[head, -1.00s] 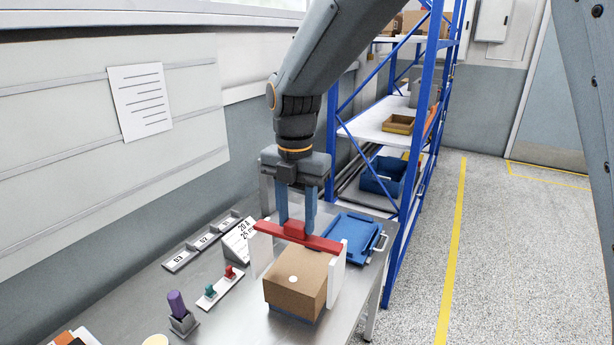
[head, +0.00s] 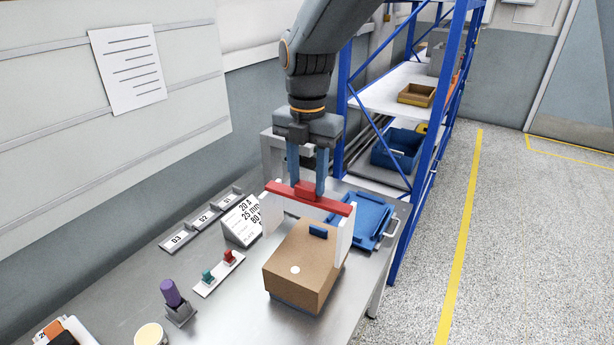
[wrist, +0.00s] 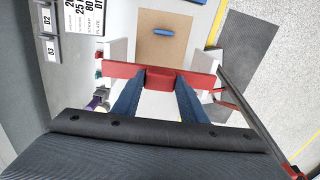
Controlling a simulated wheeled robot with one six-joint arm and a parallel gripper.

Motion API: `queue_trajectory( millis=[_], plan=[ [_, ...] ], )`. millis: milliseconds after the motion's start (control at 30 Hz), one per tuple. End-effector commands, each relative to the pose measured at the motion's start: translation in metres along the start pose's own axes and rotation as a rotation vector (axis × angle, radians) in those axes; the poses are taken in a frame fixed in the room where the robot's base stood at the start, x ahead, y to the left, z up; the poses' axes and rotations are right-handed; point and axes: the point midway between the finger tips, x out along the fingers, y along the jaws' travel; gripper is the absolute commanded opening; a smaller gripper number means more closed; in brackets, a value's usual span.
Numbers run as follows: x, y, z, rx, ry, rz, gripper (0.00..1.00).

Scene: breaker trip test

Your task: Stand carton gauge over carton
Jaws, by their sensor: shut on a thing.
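The carton gauge is a red bar with two white legs (head: 345,232). My gripper (head: 308,187) is shut on the middle of the red bar, with blue fingers pointing down. The brown carton (head: 300,280) stands on the metal bench, with a white dot and a blue tab on top. In the head view the gauge is upright, above and behind the carton's far part. In the wrist view the carton (wrist: 165,48) shows between the white legs, beyond the red bar (wrist: 120,70). I cannot tell whether the leg bottoms touch the bench.
A blue tray (head: 372,222) lies just behind the carton to the right. A label stand (head: 241,222), a strip with green and red pegs (head: 217,275) and a purple-topped piece (head: 172,296) are on the left. A blue rack (head: 425,200) stands behind.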

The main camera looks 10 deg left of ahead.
Motion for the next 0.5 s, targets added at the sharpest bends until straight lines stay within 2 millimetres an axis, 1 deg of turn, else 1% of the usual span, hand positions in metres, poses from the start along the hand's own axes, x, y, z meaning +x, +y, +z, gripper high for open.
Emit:
queue_trajectory(
  millis=[33,500],
  plan=[
    [0.005,0.0,0.0,0.0,0.001,-0.001,0.0],
    [0.039,0.0,0.0,0.0,0.001,-0.001,0.0]
  ],
)
